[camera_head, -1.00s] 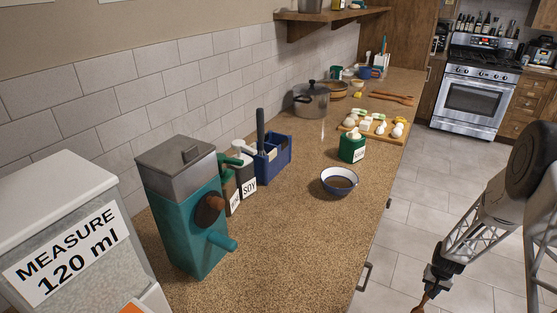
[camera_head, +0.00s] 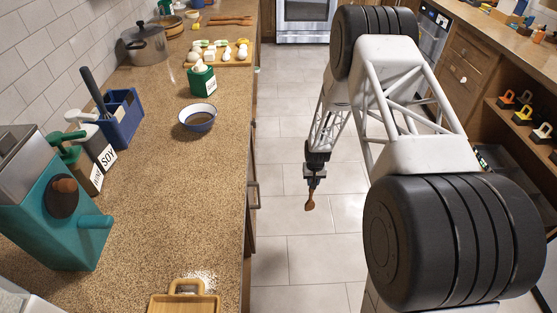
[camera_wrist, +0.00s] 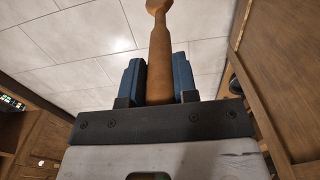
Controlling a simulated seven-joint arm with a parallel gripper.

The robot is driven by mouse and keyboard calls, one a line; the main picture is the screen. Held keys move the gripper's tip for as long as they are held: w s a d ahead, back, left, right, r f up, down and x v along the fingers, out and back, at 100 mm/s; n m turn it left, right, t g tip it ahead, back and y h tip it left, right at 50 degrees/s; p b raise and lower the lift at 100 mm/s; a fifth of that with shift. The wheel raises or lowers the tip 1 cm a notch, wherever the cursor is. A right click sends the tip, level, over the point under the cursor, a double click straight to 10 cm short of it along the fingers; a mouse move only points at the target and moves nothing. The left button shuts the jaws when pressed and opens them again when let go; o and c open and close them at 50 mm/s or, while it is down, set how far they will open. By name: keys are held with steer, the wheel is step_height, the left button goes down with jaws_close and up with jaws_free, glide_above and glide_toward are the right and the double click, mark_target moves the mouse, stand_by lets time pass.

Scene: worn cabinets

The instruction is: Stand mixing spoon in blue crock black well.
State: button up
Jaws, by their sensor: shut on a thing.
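My gripper (camera_head: 314,176) is shut on the wooden mixing spoon (camera_head: 310,203), which hangs head down over the floor aisle, right of the counter. In the wrist view the spoon's shaft (camera_wrist: 160,55) runs between the two blue finger pads of my gripper (camera_wrist: 159,80). The blue crock (camera_head: 124,130) stands on the counter near the wall, well left of my gripper. A dark-handled utensil (camera_head: 93,92) stands tilted in its left part. The insides of its wells are mostly hidden, so I cannot tell which is black.
A soy pump bottle (camera_head: 91,137) and a teal machine (camera_head: 60,205) stand left and in front of the crock. A white-and-blue bowl (camera_head: 198,119) and a green container (camera_head: 202,80) stand to its right. The counter edge separates my gripper from the crock.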

steer(key=w+a+r, duration=0.5)
steer(key=w+r, duration=0.1)
steer(key=r, duration=0.7)
steer(key=w+a+r, duration=0.5)
steer(key=w+r, duration=0.1)
steer(key=r, duration=0.7)
steer(key=w+a+r, duration=0.6)
steer(key=r, duration=0.7)
steer(key=a+r, duration=0.3)
steer(key=r, duration=0.6)
steer(key=a+r, duration=0.3)
steer(key=r, duration=0.5)
steer(key=s+a+r, duration=0.2)
steer(key=a+r, duration=0.7)
steer(key=r, duration=0.3)
steer(key=s+a+r, duration=0.1)
steer(key=s+a, duration=0.5)
steer(key=a, duration=0.6)
steer(key=s+a+r, duration=0.2)
steer(key=s+a, duration=0.4)
steer(key=a, duration=0.6)
steer(key=s+a+r, duration=0.1)
steer(key=s+a, duration=0.5)
steer(key=a, duration=0.6)
steer(key=shift+s+a+r+t+y, duration=0.2)
steer(key=shift+s+t+y, duration=0.1)
steer(key=shift+t, duration=0.1)
steer(key=shift+f, duration=0.1)
